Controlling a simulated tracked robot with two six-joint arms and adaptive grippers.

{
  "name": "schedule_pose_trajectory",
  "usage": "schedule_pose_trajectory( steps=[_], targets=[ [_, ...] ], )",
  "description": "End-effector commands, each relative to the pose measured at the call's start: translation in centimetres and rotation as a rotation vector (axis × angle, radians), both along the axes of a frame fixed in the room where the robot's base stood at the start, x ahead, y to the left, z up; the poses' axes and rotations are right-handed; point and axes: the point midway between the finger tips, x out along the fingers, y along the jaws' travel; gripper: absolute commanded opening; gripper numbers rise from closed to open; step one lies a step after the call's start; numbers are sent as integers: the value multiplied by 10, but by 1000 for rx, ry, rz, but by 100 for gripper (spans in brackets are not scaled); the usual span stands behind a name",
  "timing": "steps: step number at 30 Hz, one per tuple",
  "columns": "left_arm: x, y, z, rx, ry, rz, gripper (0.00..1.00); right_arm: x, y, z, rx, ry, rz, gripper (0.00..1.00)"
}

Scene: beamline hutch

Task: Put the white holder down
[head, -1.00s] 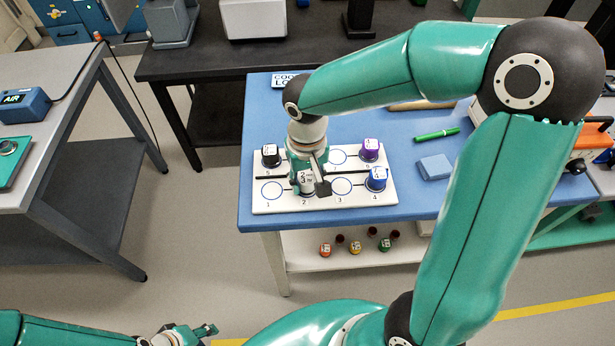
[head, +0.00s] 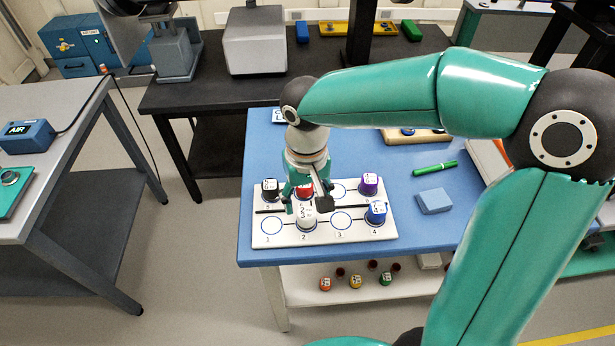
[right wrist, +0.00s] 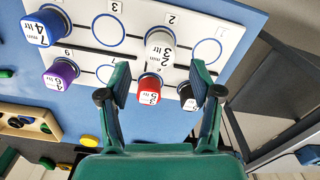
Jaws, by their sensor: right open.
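The white holder (head: 307,221) stands upright at spot 2 of the white numbered board (head: 268,242), in the front row. It also shows in the right wrist view (right wrist: 160,46). My right gripper (head: 309,207) is above the board; its fingers (right wrist: 159,74) are spread apart with nothing between them, clear of the white holder. The gripper partly covers the back row in the head view. My left gripper is out of view.
A red holder (right wrist: 149,88) stands behind the white one, a black holder (head: 270,188) at back left, a purple holder (head: 369,184) at back right and a blue holder (head: 376,212) at spot 4. Spots 1 and 3 are empty. A blue block (head: 434,201) and green pen (head: 435,168) lie right.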

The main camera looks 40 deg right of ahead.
Motion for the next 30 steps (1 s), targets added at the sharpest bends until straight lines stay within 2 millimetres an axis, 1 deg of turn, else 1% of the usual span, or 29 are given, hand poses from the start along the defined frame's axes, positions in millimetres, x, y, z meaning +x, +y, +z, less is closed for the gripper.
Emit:
schedule_pose_trajectory(
  steps=[1, 3, 6, 10, 15, 30],
  targets=[
    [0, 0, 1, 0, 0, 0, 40, 1, 0, 13, 0, -5, -1, 64],
    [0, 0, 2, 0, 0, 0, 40, 1, 1, 26, 1, -6, -1, 64],
    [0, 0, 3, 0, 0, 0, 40, 1, 0, 41, 0, -3, 0, 64],
    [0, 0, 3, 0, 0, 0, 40, 0, 1, 54, 1, -1, 1, 64],
    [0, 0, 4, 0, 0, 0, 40, 0, 1, 59, 1, 0, 0, 64],
    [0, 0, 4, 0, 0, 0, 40, 0, 0, 59, 0, 1, 0, 64]
  ],
)
